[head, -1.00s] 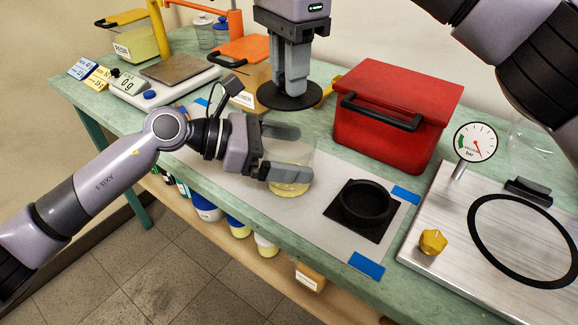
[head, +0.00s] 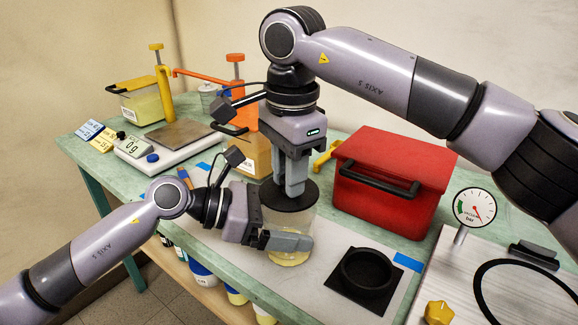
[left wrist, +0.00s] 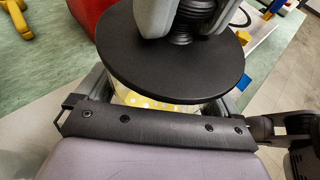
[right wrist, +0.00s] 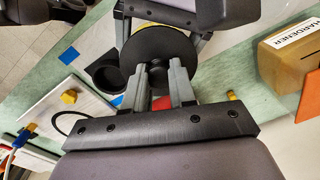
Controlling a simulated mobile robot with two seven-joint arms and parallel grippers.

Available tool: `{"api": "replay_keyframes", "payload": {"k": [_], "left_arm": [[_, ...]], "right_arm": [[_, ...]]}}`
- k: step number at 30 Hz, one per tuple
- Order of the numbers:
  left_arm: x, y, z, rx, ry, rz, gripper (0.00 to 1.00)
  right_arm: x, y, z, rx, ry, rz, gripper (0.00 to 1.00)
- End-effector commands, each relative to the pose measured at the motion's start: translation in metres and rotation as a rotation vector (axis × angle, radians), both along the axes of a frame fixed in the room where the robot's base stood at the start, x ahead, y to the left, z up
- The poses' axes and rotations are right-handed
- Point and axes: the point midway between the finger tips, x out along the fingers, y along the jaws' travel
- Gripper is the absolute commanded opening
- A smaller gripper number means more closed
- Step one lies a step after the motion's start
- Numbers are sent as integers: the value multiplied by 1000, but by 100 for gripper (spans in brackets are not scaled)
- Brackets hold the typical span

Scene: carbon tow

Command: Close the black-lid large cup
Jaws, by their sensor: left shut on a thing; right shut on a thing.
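The large clear cup (head: 290,255) with pale yellow contents stands on the grey mat, and my left gripper (head: 285,240) is shut around its side. The black lid (head: 291,199) is a flat disc over the cup's mouth. My right gripper (head: 292,190) points down and is shut on the lid's central knob, which shows in the right wrist view (right wrist: 155,77). In the left wrist view the lid (left wrist: 172,65) covers the cup's top, with yellow contents visible below its near edge. I cannot tell whether the lid is seated on the rim.
A black square holder with a round recess (head: 366,280) lies right of the cup. A red box (head: 390,185) stands behind it.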

Motion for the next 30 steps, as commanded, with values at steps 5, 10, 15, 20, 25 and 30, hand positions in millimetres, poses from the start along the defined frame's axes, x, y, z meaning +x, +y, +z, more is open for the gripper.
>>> {"api": "replay_keyframes", "payload": {"k": [5,10,15,20,25,30], "left_arm": [[0,0,0,0,0,0,40],[0,0,0,0,0,0,40],[0,0,0,0,0,0,40],[0,0,0,0,0,0,40],[0,0,0,-1,0,0,40],[0,0,0,-1,0,0,40]], "right_arm": [[0,0,0,0,0,0,0],[0,0,0,-1,1,0,0],[0,0,-6,0,0,1,0],[0,0,-15,2,-3,1,0],[0,0,-18,2,-3,0,0],[-1,1,-18,3,-3,1,0]]}}
